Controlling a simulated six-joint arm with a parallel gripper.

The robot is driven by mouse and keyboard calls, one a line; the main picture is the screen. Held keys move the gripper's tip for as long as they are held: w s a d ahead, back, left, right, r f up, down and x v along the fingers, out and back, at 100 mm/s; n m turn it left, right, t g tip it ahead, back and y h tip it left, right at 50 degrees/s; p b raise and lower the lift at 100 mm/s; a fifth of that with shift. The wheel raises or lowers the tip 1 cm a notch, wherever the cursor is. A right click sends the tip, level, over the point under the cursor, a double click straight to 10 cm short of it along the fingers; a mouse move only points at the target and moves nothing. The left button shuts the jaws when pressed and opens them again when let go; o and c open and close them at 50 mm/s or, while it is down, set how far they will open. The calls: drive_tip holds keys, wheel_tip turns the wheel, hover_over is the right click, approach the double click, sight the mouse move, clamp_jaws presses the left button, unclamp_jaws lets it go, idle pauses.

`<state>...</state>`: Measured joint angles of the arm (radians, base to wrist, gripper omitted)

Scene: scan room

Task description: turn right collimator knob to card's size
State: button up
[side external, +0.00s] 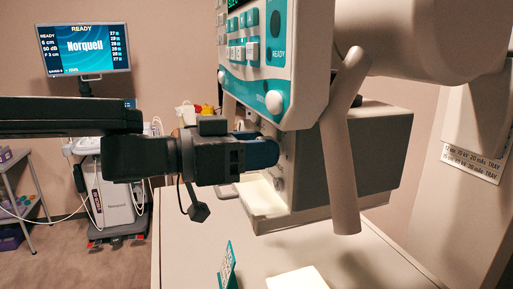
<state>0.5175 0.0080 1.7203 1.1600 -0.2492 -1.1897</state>
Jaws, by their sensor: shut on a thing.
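The collimator (352,158) is a dark grey box with a pale front face and a pale lower rim, hanging under the tube head. My gripper (277,153) reaches in from the left, level, with its blue fingers against the collimator's front face. It is shut on a collimator knob, which the fingers and the control panel's lower edge mostly hide; I cannot read its setting. Another small pale knob (279,184) shows just below the fingers. A teal card (228,268) stands tilted on the table below; its print is too small to read.
The control panel (262,55) with teal buttons and a white round knob hangs just above my gripper. A pale handle bar (340,150) slants down in front of the collimator. A white sheet (297,279) lies on the table (190,240). A Norquell monitor cart (108,190) stands behind.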

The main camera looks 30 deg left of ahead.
drive_tip(key=o, duration=0.9)
drive_tip(key=shift+s+a, duration=0.1)
drive_tip(key=v, duration=1.3)
drive_tip(key=shift+s+a, duration=0.2)
drive_tip(key=shift+s, duration=0.05)
